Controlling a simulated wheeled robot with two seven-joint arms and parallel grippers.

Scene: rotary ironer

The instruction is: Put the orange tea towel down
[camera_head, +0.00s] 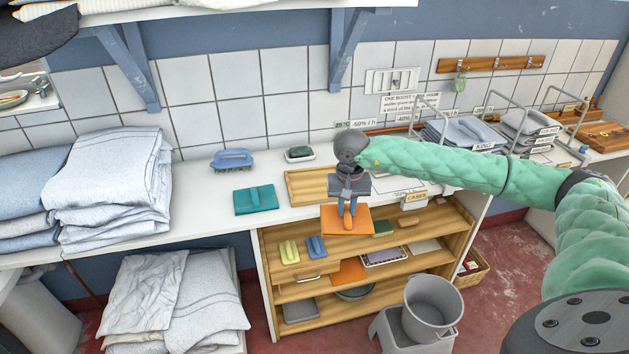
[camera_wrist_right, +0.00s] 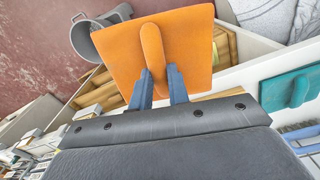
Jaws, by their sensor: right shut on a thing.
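The orange tea towel (camera_head: 336,222) is a flat square with a raised ridge along its middle. My right gripper (camera_head: 348,207) is shut on that ridge and holds the towel in front of the white counter's front edge, over the open wooden shelves. In the right wrist view the towel (camera_wrist_right: 187,49) hangs at the tips of both blue fingers (camera_wrist_right: 161,84), with the ridge between them. A teal folded cloth (camera_head: 255,200) with a similar ridge lies on the counter to the left. My left gripper is not in view.
A shallow wooden tray (camera_head: 306,187) lies on the counter behind my right gripper. The shelf unit (camera_head: 283,269) below holds small cloths, including another orange one (camera_head: 349,271). A blue brush (camera_head: 232,160) and folded linen (camera_head: 105,185) stand left. A grey bucket (camera_head: 432,308) stands in front.

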